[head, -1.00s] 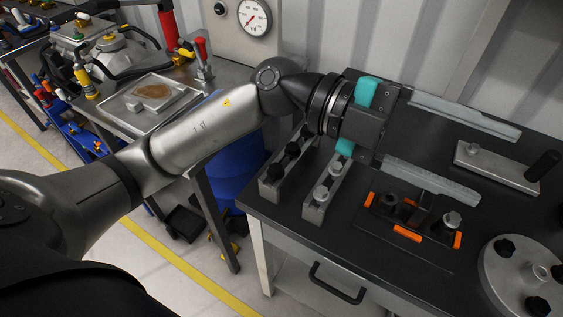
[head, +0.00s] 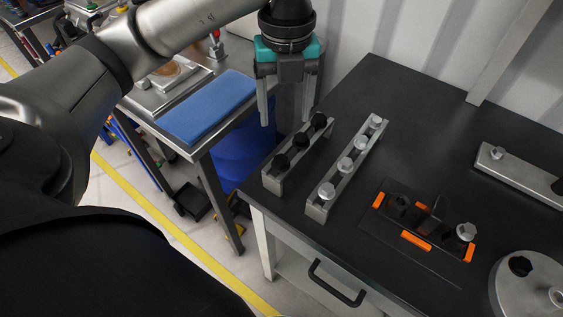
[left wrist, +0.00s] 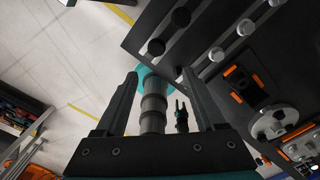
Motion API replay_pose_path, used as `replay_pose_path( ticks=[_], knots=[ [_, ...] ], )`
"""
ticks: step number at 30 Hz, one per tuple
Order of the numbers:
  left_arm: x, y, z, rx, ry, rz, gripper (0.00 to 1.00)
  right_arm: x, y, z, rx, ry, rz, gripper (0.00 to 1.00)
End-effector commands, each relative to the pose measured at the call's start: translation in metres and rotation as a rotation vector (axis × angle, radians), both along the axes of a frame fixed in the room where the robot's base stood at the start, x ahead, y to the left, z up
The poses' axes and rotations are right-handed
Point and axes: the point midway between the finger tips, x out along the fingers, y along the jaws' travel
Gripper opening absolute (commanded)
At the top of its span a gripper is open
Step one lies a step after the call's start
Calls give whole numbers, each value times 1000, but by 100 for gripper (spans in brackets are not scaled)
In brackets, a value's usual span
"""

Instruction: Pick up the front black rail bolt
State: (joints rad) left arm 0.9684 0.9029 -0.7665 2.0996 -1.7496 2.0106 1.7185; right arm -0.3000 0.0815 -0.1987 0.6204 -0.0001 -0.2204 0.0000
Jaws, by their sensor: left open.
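The front black rail bolt (head: 281,162) sits upright on the near end of the left metal rail (head: 270,183). Two more black bolts (head: 300,140) stand behind it in the same row. In the left wrist view the front bolt appears as a dark round head (left wrist: 156,47), beyond the fingers. My left gripper (head: 286,112) is open and empty, fingers pointing down. In the head view it appears above and behind the front bolt, apart from it. My right gripper is not seen.
A parallel rail with several silver bolts (head: 326,192) stands to the right. An orange-cornered fixture (head: 416,240) and a round flange plate (head: 520,290) lie farther right on the black table (head: 420,120). A blue barrel (head: 240,155) stands left of the table.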

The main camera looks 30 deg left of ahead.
Motion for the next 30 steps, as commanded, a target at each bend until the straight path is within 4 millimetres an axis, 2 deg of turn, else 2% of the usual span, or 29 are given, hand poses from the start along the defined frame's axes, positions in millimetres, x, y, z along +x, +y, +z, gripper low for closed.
replay_pose_path(
  ticks=[1,3,9,17,24,30],
  knots=[
    [-1,0,-16,0,6,0,71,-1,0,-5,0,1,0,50],
    [-2,0,-31,-1,6,-1,71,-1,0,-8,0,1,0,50],
    [-1,0,-64,-2,4,-1,71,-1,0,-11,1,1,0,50],
    [-2,3,-82,-1,3,-1,71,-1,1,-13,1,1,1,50],
    [-3,8,-117,-3,3,-2,71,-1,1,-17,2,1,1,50],
    [-3,8,-125,-4,0,-3,71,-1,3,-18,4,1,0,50]
  ],
)
